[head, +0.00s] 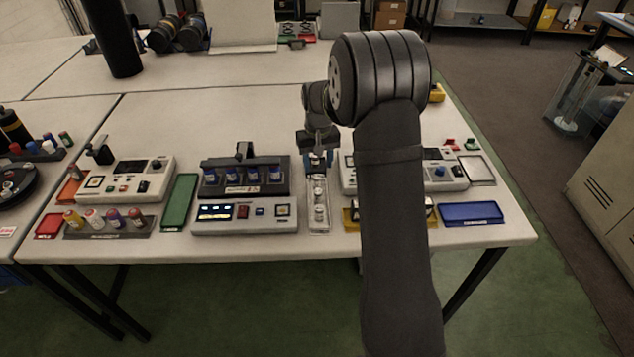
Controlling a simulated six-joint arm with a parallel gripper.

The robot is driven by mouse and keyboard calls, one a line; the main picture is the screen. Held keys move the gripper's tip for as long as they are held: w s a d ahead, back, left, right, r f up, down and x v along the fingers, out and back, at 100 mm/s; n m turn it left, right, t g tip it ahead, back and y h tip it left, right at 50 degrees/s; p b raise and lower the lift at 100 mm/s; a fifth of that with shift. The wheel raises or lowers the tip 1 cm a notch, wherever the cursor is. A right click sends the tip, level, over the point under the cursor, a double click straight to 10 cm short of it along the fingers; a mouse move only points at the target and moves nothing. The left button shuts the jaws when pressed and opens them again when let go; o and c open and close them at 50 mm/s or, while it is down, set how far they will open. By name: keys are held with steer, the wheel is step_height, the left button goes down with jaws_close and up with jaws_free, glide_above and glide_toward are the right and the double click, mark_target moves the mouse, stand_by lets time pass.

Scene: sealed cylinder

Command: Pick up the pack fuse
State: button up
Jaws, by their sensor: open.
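A narrow clear-and-silver holder (319,226) stands near the front middle of the table, with small pale round parts in a row along it. One of these may be the pack fuse, but they are too small for me to tell. My gripper (319,161) points down over the back end of this holder. Its blue-tinted fingers are apart, and I see nothing held between them. The gripper partly hides the back end of the holder, and my arm hides the table to the right of it.
A grey device (246,217) with a rack of blue-capped vials (244,189) stands to the left. A green tray (180,203) lies farther left, beside a white instrument (130,180). A blue tray (471,213) is at the right front. The table behind the gripper is mostly clear.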

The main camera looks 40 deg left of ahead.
mark_target(317, 176)
steer(key=shift+s+a+f, duration=0.1)
steer(key=shift+f, duration=3.5)
jaws_close()
